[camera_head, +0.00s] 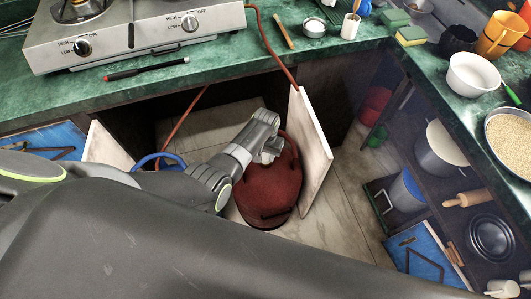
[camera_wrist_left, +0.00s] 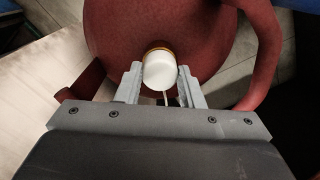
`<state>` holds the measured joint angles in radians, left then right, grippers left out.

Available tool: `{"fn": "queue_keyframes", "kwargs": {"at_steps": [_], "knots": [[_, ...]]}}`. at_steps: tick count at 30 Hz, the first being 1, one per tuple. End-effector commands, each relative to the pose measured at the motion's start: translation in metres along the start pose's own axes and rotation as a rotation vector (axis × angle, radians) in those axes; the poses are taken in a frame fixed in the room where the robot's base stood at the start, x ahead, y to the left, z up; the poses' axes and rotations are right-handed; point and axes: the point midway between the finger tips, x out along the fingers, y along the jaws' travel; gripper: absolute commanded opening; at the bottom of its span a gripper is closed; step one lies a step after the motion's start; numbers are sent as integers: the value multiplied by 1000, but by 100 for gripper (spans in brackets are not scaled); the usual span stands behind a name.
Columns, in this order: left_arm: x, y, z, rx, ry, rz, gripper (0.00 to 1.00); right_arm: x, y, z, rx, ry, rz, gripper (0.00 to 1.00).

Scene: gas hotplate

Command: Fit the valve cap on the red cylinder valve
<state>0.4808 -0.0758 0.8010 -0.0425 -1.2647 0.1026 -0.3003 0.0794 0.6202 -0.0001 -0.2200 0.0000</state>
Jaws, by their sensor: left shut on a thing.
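The red gas cylinder (camera_head: 268,193) stands on the floor in the open cabinet bay under the counter, beside a white door panel. It fills the upper part of the left wrist view (camera_wrist_left: 115,30). My left gripper (camera_head: 270,150) reaches down over the cylinder's top. In the left wrist view its fingers are shut on the white valve cap (camera_wrist_left: 160,71), from which a thin white cord hangs. A brass-coloured valve edge (camera_wrist_left: 158,48) shows right behind the cap. I cannot tell whether the cap is seated on it.
The open white door panel (camera_head: 309,150) stands close to the right of the cylinder. A red hose (camera_head: 262,35) runs down from the hotplate (camera_head: 135,28) over the counter edge. Shelves with a pot (camera_head: 440,150) stand farther right. Bare floor (camera_head: 350,215) lies between.

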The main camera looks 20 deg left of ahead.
Motion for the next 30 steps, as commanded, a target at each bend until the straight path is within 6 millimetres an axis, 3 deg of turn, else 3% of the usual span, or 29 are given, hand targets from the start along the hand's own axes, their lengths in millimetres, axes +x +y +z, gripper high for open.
{"fn": "queue_keyframes", "kwargs": {"at_steps": [4,5,10,16,22,30], "knots": [[0,0,0,0,1,0,13,0,1,0,0,0,1,33],[0,0,0,0,1,0,38,0,1,0,-1,0,1,33],[0,0,0,0,0,0,60,0,1,0,-1,0,1,33],[0,0,0,0,0,0,61,0,1,0,-1,0,1,33],[0,0,0,0,0,0,85,0,1,0,-1,0,1,33],[0,0,0,0,0,0,85,0,1,0,-1,0,1,33]]}}
